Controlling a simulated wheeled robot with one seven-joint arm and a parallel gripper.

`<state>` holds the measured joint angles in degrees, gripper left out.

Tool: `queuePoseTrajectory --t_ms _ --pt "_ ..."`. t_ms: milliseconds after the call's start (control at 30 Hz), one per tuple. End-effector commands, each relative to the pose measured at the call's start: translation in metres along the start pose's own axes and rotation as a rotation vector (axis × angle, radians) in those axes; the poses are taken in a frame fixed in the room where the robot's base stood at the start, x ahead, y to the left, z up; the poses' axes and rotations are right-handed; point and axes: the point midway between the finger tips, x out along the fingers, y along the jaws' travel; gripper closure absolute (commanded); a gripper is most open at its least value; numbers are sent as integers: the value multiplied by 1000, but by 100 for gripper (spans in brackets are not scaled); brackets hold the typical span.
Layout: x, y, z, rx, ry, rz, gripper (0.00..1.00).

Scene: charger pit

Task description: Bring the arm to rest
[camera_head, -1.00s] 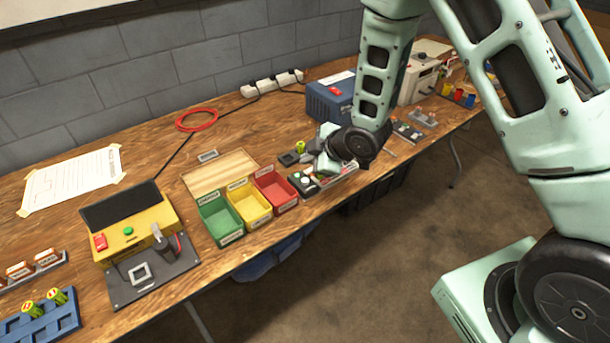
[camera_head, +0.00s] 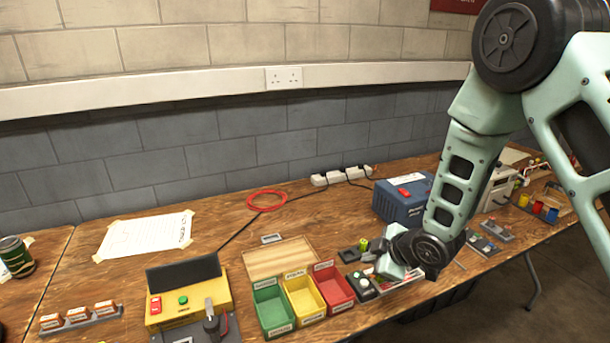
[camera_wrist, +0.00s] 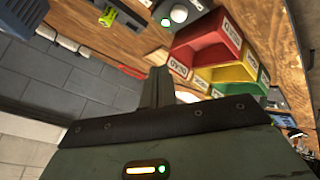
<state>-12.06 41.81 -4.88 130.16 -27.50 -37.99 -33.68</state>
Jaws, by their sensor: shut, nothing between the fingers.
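My gripper shows in the wrist view (camera_wrist: 158,88) as a dark narrow pair of fingers pressed together, with nothing between them. In the head view my pale green arm comes in from the right and its wrist (camera_head: 425,250) is low over the workbench (camera_head: 220,235), right of the red bin. The fingertips are largely hidden behind the wrist there, so I cannot tell whether they touch anything.
Green (camera_head: 272,308), yellow (camera_head: 303,298) and red (camera_head: 333,288) bins stand left of my wrist. A blue box (camera_head: 400,198) stands behind it. A small device with a white button (camera_head: 362,285) is close by. A yellow tester (camera_head: 190,300) is further left. A red cable ring (camera_head: 267,200) lies behind.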

Motion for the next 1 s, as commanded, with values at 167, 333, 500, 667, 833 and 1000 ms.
queuePoseTrajectory --t_ms 167,333,500,667,833,1000 --pt "-46 -22 -48 156 -100 -73 100" --pt "-117 -73 -85 340 -256 -187 100" --pt "-198 -134 -101 477 -434 -292 100" --pt "-257 -178 -99 549 -577 -349 100" --pt "-285 -199 -95 577 -651 -372 100" --pt "-288 -201 -94 582 -661 -374 100"
